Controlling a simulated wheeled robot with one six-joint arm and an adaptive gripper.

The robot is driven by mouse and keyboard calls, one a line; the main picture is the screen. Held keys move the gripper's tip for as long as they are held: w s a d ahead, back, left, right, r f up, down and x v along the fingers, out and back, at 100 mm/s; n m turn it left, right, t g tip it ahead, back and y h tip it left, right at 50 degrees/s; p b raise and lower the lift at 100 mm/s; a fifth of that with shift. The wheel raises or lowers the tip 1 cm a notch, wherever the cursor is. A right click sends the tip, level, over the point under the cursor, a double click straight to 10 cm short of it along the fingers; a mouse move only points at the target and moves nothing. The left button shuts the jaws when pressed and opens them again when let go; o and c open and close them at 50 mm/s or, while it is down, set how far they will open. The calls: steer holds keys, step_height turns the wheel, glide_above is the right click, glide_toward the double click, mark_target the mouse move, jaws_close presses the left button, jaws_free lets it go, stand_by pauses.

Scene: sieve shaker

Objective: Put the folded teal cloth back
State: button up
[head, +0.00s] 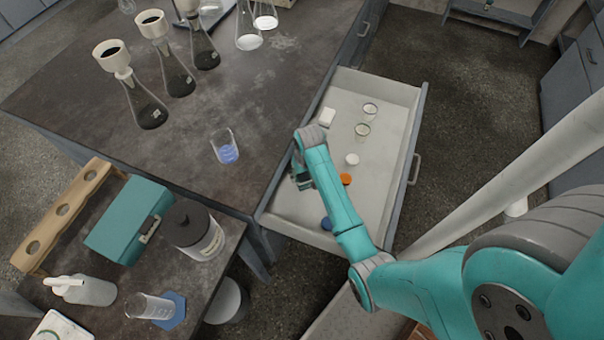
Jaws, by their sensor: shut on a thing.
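My gripper (302,179) is over the left side of the open drawer (385,180), close to the edge of the dark bench. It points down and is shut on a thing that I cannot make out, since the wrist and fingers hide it. I cannot pick out the folded teal cloth anywhere. The teal box with a handle (125,218) on the lower left table is a hard case, not a cloth.
A beaker with blue contents (227,152) stands on the bench (190,115) near the drawer. Several flasks stand farther back.

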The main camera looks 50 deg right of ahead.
mark_target(305, 176)
steer(key=shift+f, duration=0.1)
steer(key=o, duration=1.3)
steer(key=shift+c, duration=0.2)
step_height(305, 176, up, 12)
steer(key=s, duration=0.1)
steer(key=shift+s, duration=0.2)
